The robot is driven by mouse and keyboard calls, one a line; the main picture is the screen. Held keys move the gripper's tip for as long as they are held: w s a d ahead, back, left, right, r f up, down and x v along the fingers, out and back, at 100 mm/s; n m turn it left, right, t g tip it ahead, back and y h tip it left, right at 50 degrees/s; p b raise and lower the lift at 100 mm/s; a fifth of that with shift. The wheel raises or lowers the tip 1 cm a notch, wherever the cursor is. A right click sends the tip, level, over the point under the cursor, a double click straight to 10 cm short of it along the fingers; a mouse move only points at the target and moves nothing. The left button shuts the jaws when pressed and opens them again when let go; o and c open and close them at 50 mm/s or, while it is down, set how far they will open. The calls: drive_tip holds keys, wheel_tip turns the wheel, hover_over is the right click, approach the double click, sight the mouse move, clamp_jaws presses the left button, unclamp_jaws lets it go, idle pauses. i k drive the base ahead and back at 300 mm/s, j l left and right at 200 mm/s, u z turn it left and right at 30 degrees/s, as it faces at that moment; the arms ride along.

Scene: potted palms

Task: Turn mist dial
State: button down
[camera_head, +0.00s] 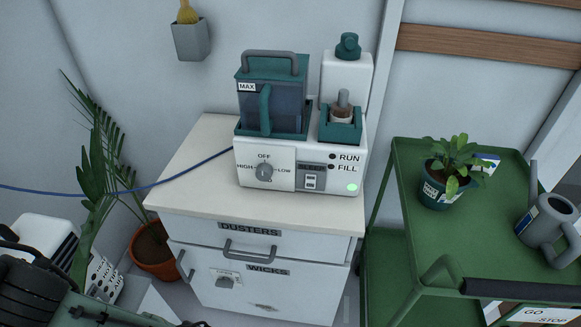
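The mist dial (264,171) is a small grey knob on the white front panel of the humidifier (349,160). OFF is printed above the dial, HIGH to its left and LOW to its right. Its grip looks roughly upright, towards OFF, but it is too small to be sure. The humidifier has a teal water tank (272,97) marked MAX and stands on a white cabinet (195,165). A green light glows at its lower right, near RUN and FILL. My gripper is not in view; dark parts at the lower left seem to be my arm.
A blue cord (150,187) runs left from the humidifier. A palm (92,165) in a terracotta pot (152,255) stands left of the cabinet. A green cart (400,170) on the right holds a potted plant (447,185) and a watering can (548,222). The cabinet top left of the humidifier is mostly clear.

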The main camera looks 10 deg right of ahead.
sight(264, 172)
drive_tip(key=k+l+u, duration=0.1)
drive_tip(key=u, duration=0.25)
drive_tip(key=k+u, duration=0.3)
